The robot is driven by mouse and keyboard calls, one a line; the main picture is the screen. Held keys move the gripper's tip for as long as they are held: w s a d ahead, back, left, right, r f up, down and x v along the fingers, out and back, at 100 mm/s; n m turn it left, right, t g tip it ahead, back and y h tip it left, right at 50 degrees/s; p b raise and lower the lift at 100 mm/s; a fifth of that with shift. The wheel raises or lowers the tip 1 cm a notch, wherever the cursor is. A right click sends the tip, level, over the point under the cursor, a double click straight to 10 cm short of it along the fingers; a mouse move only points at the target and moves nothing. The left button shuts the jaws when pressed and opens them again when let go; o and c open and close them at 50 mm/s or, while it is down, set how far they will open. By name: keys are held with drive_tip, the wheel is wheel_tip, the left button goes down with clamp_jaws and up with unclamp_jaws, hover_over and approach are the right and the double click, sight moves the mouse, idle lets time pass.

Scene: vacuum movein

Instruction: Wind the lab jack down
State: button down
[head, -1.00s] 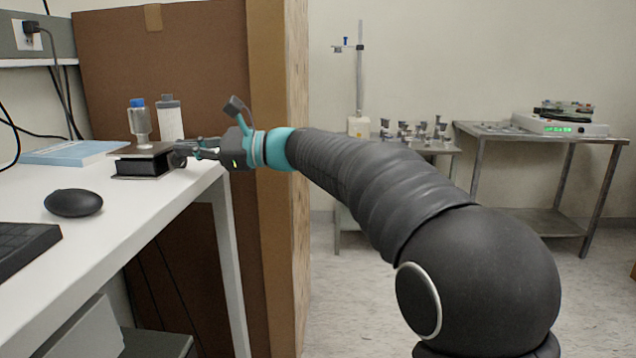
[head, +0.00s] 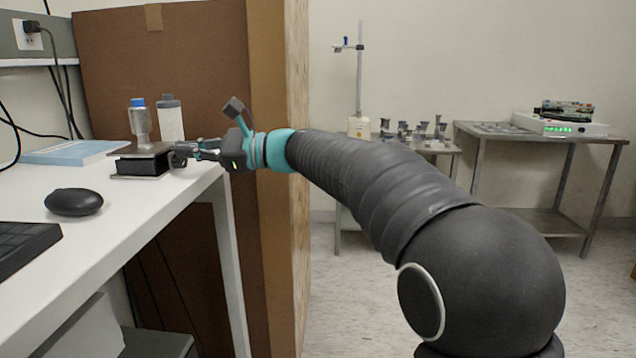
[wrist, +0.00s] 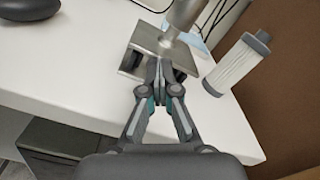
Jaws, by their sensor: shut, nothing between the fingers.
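The lab jack (head: 139,167) sits low on the white desk near its right end, with a metal top plate, a dark middle and a base plate. A clear bottle with a blue cap (head: 139,122) stands on its top plate. In the wrist view, the jack's plate (wrist: 146,36) lies just beyond my fingertips. My gripper (head: 180,152) is at the jack's right side, fingers pointing at it; it also shows in the wrist view (wrist: 160,70). Its fingers are together with nothing seen between them.
A white cylinder with grey ends (head: 170,118) stands behind the jack. A blue book (head: 75,152), a black mouse (head: 74,202) and a keyboard (head: 25,245) lie on the desk (head: 125,210). A tall brown panel (head: 190,75) stands close behind my gripper.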

drive_tip(key=shift+s+f, duration=0.25)
drive_tip(key=shift+f, duration=0.1)
drive_tip(key=shift+r, duration=0.1)
drive_tip(key=shift+s+r, duration=0.2)
drive_tip(key=shift+r, duration=0.1)
drive_tip(key=shift+s+d, duration=0.15)
drive_tip(key=shift+d, duration=1.35)
drive_tip(key=shift+s+d, duration=0.15)
drive_tip(key=shift+d, duration=1.3)
